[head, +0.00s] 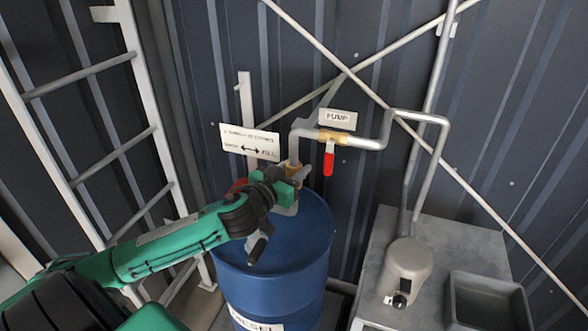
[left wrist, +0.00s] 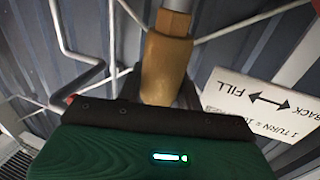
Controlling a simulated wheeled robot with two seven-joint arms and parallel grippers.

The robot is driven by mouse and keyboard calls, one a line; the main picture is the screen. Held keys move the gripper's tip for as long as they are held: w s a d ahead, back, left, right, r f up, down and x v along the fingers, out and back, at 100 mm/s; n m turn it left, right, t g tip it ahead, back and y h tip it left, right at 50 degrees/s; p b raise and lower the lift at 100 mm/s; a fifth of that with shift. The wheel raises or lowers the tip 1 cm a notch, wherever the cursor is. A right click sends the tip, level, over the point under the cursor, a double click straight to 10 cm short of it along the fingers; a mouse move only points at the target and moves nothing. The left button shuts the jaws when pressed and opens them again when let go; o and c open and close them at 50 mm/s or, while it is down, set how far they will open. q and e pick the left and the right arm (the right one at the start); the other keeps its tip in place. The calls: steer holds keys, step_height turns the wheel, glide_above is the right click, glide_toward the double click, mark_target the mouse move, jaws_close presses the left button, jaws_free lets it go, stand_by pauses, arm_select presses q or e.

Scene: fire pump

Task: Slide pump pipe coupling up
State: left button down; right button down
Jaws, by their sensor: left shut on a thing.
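The pump pipe coupling (head: 293,168) is a brass-coloured fitting at the lower end of the grey pipe, above the blue drum. In the left wrist view the coupling (left wrist: 164,68) stands around the grey pipe, right in front of the green gripper body. My left gripper (head: 299,178) comes in from the left and is shut on the coupling. Its fingers partly hide the coupling's lower part and the joint below it. The pump pipe (head: 300,135) rises from the coupling and bends right. My right gripper is not in view.
A blue drum (head: 280,268) stands below the gripper. A red-handled valve (head: 328,160) hangs under a PUMP sign (head: 337,120). A FILL arrow sign (head: 249,142) is close behind the gripper. A ladder (head: 95,150) is left; a grey cabinet (head: 460,238) with a beige pump (head: 408,268) is right.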

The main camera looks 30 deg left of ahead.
mark_target(291, 153)
arm_select(q)
step_height(291, 153, up, 5)
steer(key=p, duration=0.3)
steer(key=shift+r, duration=0.15)
steer(key=c, duration=0.9)
jaws_free()
